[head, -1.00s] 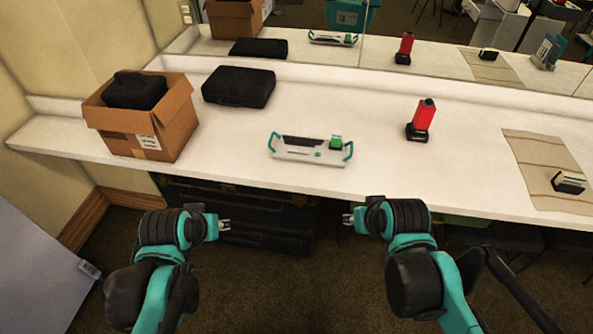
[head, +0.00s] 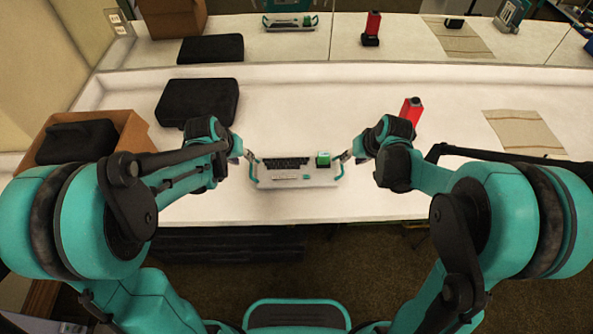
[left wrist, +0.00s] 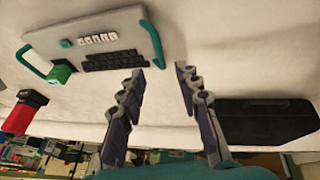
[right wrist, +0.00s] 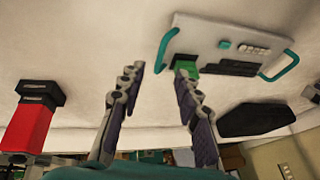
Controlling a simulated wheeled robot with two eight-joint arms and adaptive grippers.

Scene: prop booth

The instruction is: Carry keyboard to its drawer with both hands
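The keyboard (head: 295,179) is a white panel with dark keys and a teal handle at each end. It lies flat on the white counter, with a green block (head: 323,159) on its right part. My left gripper (head: 246,156) is open beside the left handle (left wrist: 153,44). My right gripper (head: 345,157) is open beside the right handle (right wrist: 163,50). Both wrist views show the fingers apart with nothing between them clearly held; I cannot tell whether they touch the handles. No drawer can be made out for certain; a dark chest (head: 230,245) stands under the counter.
A black case (head: 198,100) lies behind and left of the keyboard. A cardboard box (head: 133,132) holding a dark item stands further left. A red device (head: 411,109) and a beige mat (head: 524,132) are to the right. A mirror runs along the back.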

